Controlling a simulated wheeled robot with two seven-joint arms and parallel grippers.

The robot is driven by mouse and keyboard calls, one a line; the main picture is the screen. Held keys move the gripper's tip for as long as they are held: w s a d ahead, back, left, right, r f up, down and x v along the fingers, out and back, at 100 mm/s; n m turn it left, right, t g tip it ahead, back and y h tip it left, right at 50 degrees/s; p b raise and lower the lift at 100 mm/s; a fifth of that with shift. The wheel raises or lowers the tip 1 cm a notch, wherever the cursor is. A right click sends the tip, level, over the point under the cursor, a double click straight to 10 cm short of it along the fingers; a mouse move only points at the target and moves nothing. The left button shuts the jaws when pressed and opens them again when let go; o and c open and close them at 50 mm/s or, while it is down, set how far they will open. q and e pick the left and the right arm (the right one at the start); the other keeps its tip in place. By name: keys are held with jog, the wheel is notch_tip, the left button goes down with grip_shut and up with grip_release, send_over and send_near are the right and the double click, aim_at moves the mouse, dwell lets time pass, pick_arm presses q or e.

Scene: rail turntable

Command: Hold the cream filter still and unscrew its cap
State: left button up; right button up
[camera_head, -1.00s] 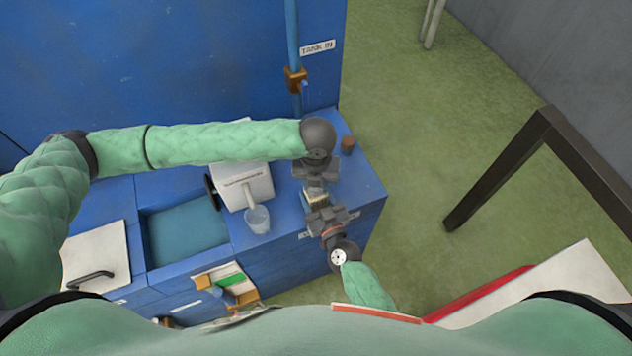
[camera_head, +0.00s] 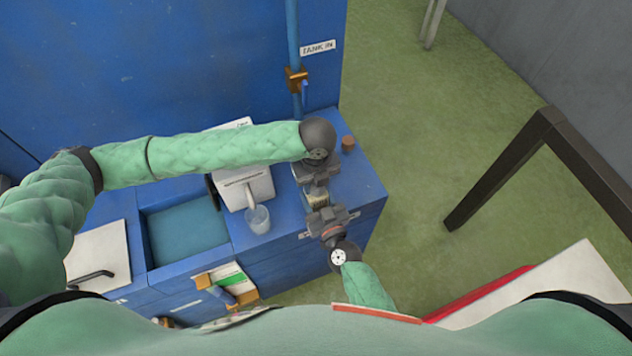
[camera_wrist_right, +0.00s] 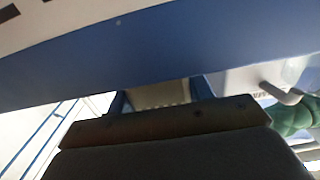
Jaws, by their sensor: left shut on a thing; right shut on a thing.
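The cream filter (camera_head: 317,199) is on the blue counter near its right end, mostly hidden between my two grippers in the head view. My left gripper (camera_head: 317,190) comes at it from the far side and is shut on it. My right gripper (camera_head: 320,208) comes from the near side and is shut on it too. In the right wrist view, a cream part of the filter (camera_wrist_right: 160,94) shows between the blue fingers of my right gripper (camera_wrist_right: 162,98). I cannot tell the cap from the body, or which gripper holds which.
A brown cylinder (camera_head: 348,144) stands on the counter (camera_head: 365,185) behind my grippers. A clear cup (camera_head: 257,220) stands to the left, beside a white box-like unit (camera_head: 232,185). A blue pipe (camera_head: 292,40) with a brass valve (camera_head: 296,78) rises behind.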

pick_arm(q)
jog(key=n, duration=0.3)
jog(key=shift+n, duration=1.5)
jog(key=shift+n, duration=0.6)
jog(key=shift+r, duration=1.6)
jog(key=shift+r, duration=2.4)
